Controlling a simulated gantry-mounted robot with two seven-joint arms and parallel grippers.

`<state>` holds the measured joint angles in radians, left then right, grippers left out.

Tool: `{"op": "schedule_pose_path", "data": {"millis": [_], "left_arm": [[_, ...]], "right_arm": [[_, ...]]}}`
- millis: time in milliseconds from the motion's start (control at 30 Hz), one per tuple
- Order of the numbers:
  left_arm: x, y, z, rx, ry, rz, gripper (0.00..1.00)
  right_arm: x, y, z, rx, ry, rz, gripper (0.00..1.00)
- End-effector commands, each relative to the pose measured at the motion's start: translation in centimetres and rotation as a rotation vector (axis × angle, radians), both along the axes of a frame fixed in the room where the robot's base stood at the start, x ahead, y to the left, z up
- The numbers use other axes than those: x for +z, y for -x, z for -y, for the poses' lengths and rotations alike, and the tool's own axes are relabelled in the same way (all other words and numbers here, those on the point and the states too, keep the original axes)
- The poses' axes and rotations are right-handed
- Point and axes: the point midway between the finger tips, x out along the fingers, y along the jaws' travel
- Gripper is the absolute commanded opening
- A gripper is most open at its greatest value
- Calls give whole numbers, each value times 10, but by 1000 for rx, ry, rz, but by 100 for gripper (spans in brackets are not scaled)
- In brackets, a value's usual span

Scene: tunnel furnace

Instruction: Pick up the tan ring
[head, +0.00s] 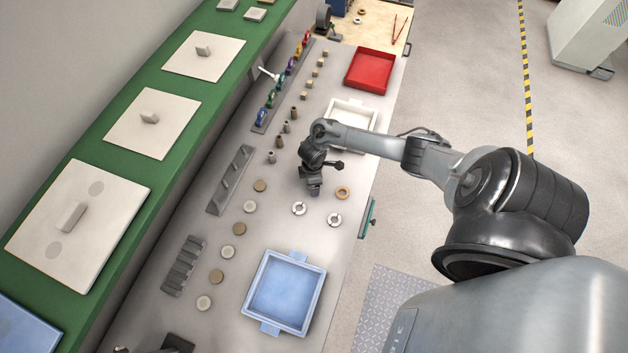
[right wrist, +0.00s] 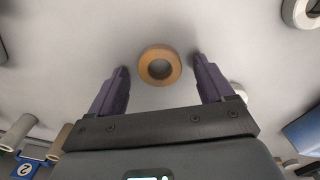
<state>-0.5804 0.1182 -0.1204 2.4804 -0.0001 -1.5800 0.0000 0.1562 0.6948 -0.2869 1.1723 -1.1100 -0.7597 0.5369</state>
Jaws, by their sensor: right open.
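The tan ring (head: 337,192) lies flat on the grey table, to the right of my right gripper (head: 314,191) in the head view. In the right wrist view the tan ring (right wrist: 144,66) shows between and slightly beyond the fingertips of my right gripper (right wrist: 160,66). The two purple fingers are spread wide, with a gap on each side of the ring. The gripper is open, empty and above the table. My left gripper is not in view.
Two light metal rings (head: 299,214) lie in front of the tan ring. A blue tray (head: 249,319) stands at the front, a white tray (head: 366,106) and a red tray (head: 349,84) behind. Several discs (head: 239,229) line the left. The table's right edge is close.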

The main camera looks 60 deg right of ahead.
Motion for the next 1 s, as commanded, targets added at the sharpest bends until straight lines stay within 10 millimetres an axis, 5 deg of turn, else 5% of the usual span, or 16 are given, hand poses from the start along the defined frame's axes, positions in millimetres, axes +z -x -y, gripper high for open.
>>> {"op": "schedule_pose_path", "data": {"millis": [100, 500, 1000], "left_arm": [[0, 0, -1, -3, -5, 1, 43], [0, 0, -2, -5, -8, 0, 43], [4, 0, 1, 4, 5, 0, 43]], "right_arm": [[0, 0, 0, 0, 0, 0, 79], [0, 0, 0, 0, 0, 0, 21], [14, 0, 0, 1, -1, 1, 20]]}}
